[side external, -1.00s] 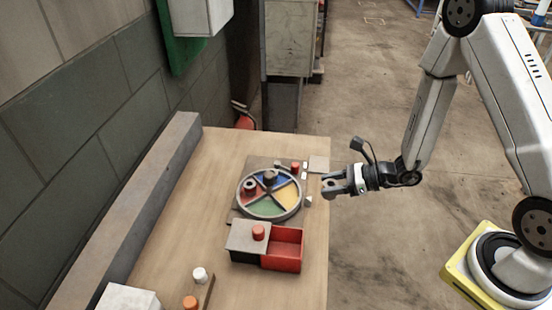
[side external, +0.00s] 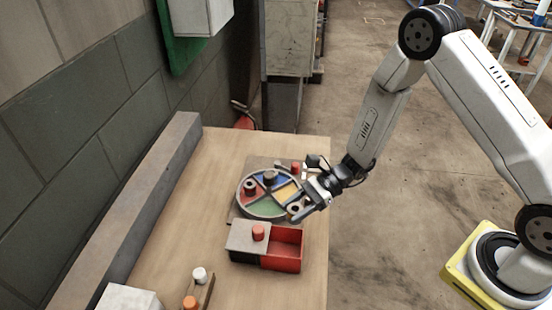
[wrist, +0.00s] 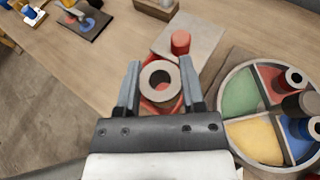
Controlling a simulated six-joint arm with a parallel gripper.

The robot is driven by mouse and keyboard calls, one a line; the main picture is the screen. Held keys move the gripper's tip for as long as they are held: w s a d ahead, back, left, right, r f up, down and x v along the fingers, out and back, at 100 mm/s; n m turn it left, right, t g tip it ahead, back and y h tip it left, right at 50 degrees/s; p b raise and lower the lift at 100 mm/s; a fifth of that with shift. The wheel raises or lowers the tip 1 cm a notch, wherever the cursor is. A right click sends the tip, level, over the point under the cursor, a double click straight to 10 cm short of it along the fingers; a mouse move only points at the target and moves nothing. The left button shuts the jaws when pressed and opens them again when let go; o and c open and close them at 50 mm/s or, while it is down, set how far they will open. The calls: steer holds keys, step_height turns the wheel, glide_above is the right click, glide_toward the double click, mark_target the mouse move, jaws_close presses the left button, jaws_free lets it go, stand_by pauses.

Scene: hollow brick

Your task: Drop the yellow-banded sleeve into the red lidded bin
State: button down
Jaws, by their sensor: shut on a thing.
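My gripper (wrist: 159,84) is shut on a pale grey sleeve (wrist: 146,77), seen nearly end-on with its round hole open; no yellow band shows from here. The sleeve also shows in the side view (side external: 293,208), held in the air by my gripper (side external: 301,209) near the right edge of the round tray. The red bin (side external: 287,261) stands on the table, its right part open and its grey lid (side external: 240,237) with a red knob covering the left part. In the wrist view the red bin (wrist: 153,107) shows partly behind the sleeve, beside the grey lid (wrist: 200,40).
A round divided tray (side external: 248,211) with coloured sectors stands just behind the bin and holds a couple of round pieces. A wooden block with white and orange pegs (side external: 203,294) is at the front. A grey beam (side external: 150,205) runs along the wall side.

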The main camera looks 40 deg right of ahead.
steer(key=shift+s+a+f+n+g, duration=0.1)
steer(key=shift+a+f+n+g, duration=0.1)
steer(key=shift+a+n+g, duration=0.3)
steer(key=shift+s+a+f+n+g, duration=0.1)
steer(key=shift+a+f+n+g, duration=0.1)
steer(key=shift+a+n+g, duration=0.25)
steer(key=shift+f, duration=0.15)
steer(key=shift+f, duration=2.85)
steer(key=shift+c, duration=0.5)
jaws_free()
steer(key=v, duration=0.7)
steer(key=shift+d+r, duration=0.2)
steer(key=shift+d, duration=0.15)
